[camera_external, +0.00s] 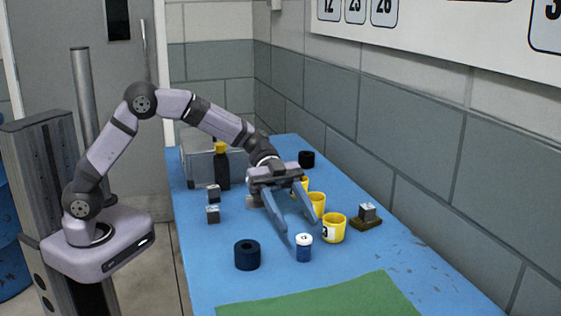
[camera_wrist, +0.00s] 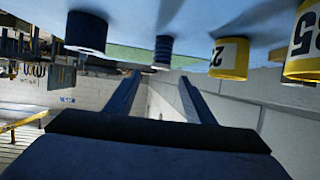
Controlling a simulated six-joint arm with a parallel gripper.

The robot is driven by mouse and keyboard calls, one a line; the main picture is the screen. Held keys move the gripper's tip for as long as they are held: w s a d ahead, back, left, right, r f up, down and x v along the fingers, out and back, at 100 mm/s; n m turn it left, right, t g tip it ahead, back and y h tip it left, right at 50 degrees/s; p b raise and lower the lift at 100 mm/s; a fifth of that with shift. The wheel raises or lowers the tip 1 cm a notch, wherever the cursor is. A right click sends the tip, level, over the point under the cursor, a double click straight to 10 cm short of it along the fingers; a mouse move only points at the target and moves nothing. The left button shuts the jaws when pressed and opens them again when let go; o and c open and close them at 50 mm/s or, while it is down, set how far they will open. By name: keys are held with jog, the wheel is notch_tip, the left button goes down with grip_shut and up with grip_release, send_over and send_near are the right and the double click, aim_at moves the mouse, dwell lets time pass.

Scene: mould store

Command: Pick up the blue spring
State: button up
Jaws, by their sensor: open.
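The blue spring (camera_external: 304,252) stands upright on the blue table, with a pale top in the external view. In the wrist view the spring (camera_wrist: 163,52) shows as a ribbed dark blue cylinder at the upper middle, just beyond the finger ends. My gripper (camera_external: 300,228) is open and empty, its two long blue fingers pointing forward and down toward the spring. The fingers also show in the wrist view (camera_wrist: 159,77), spread apart with nothing between them. I cannot tell exactly how far the tips are from the spring.
A dark blue ring (camera_external: 247,256) stands left of the spring. Several yellow numbered cups, the nearest (camera_external: 334,229), stand to the right and behind. A metal block (camera_external: 367,211) sits on a brown base farther right. A green mat (camera_external: 330,301) lies in front. A wall borders the right.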

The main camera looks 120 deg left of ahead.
aim_at(303, 240)
jog(key=shift+f, duration=1.6)
jog(key=p+x, duration=0.1)
jog(key=x, duration=0.4)
jog(key=shift+c, duration=0.4)
jog(key=shift+r, duration=0.1)
jog(key=c, duration=1.1)
